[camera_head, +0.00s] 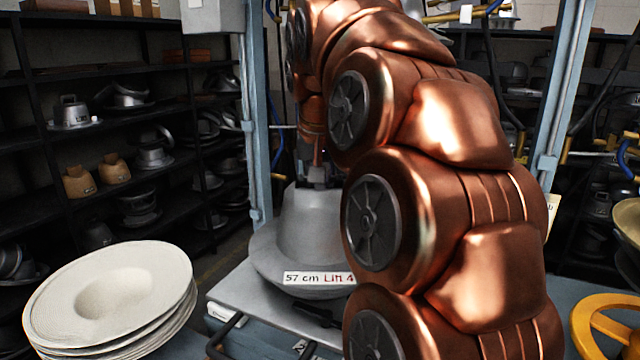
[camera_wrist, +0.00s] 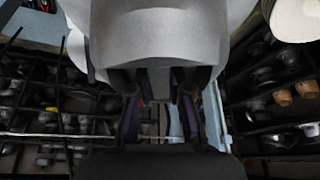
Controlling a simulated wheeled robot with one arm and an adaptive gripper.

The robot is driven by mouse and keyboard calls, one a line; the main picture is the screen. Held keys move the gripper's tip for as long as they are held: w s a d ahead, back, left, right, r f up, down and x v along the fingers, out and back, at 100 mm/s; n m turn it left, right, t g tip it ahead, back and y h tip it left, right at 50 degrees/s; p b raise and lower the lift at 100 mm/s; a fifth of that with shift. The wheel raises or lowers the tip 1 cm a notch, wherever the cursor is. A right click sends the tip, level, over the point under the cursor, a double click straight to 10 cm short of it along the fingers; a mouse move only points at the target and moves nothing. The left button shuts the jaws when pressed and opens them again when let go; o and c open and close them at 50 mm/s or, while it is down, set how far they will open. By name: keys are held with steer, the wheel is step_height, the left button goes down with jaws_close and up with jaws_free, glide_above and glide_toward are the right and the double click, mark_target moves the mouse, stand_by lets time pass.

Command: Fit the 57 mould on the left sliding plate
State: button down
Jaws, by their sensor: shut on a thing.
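The 57 mould (camera_head: 310,228) is a grey metal hat form with a wide brim and a label reading "57 cm" on its front. It is over the left sliding plate (camera_head: 237,290), a pale grey plate with a dark bar handle in front. I cannot tell whether the brim rests on the plate or hangs just above it. My gripper (camera_head: 318,182) is at the top of the mould, partly hidden by my copper arm. In the wrist view, its two fingers (camera_wrist: 160,108) are shut on the grey mould (camera_wrist: 155,42). The mould's right side is hidden behind my arm.
A stack of cream felt hats (camera_head: 112,295) stands at the front left. Dark shelves (camera_head: 35,150) with other moulds line the left. A blue-grey press post (camera_head: 257,120) rises close behind the mould. A yellow handwheel (camera_head: 603,322) is at the right.

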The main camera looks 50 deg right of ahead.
steer(key=shift+r, duration=0.1)
steer(key=c, duration=1)
jaws_free()
steer(key=shift+v, duration=3.7)
